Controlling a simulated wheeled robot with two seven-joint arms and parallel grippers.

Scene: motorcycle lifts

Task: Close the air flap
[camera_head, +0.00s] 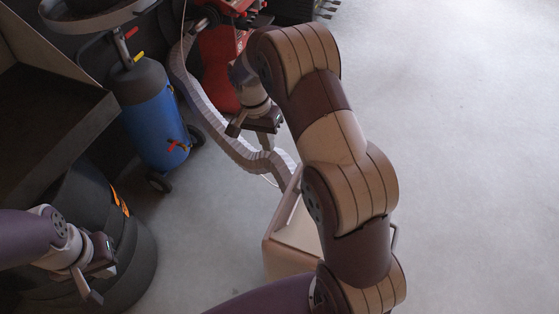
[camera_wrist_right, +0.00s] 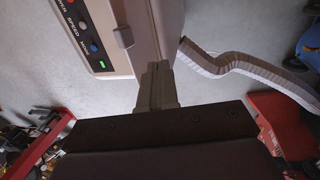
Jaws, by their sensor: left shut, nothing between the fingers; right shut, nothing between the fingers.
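A beige unit (camera_head: 285,245) stands on the floor at the bottom middle of the head view, partly hidden by my right arm. The right wrist view shows its beige casing (camera_wrist_right: 170,15), a dark control panel (camera_wrist_right: 78,30) with coloured buttons and a small grey tab (camera_wrist_right: 123,37). I cannot tell for sure which part is the air flap. My right gripper (camera_head: 267,141) is shut and empty, above and beyond the unit in the head view. Its closed fingers (camera_wrist_right: 157,75) point at the casing edge; contact cannot be told. My left gripper (camera_head: 94,286) is shut and empty at lower left.
A ribbed pale hose (camera_head: 225,135) runs behind the unit and also shows in the wrist view (camera_wrist_right: 235,62). A blue wheeled tank (camera_head: 155,120), a black round container (camera_head: 135,245) and red equipment (camera_head: 220,65) stand left and behind. The floor at right is clear.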

